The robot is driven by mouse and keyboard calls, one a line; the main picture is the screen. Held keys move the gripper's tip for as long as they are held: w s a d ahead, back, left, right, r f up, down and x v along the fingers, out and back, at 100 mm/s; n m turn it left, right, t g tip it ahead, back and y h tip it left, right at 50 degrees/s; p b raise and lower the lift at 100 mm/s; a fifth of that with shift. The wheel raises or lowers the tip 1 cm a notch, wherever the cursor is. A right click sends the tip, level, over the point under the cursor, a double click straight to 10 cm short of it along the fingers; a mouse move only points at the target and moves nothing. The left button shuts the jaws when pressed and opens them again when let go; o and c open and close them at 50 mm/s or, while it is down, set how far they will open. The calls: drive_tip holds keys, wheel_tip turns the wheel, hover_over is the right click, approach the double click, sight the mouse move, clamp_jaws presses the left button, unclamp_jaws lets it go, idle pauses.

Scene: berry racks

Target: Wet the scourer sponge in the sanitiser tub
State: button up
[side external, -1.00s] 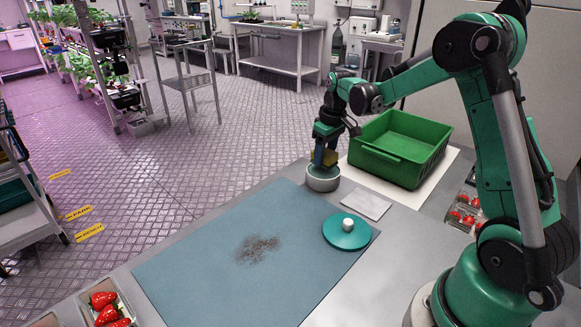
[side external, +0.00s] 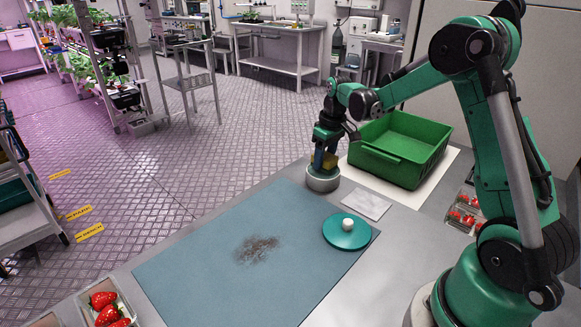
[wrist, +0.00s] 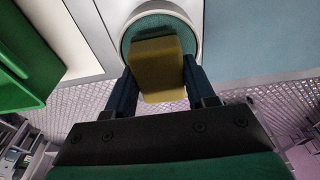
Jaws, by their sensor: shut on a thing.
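The sanitiser tub (side external: 322,183) is a small round pale container with teal inside, standing at the far edge of the bench. The scourer sponge (wrist: 158,75) is a yellow block with a dark face, and its yellow side (side external: 332,162) shows in the side view. My gripper (wrist: 160,70) is shut on the sponge, a blue-black finger on each side. It points down over the tub, with the sponge at the tub's mouth. I cannot tell how deep the sponge's lower end reaches or whether it touches the liquid.
Strawberry punnets (side external: 104,305) sit at the edges.

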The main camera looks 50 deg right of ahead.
drive_tip(key=shift+f, duration=0.45)
idle(0.4)
idle(0.4)
drive_tip(key=shift+r, duration=3.5)
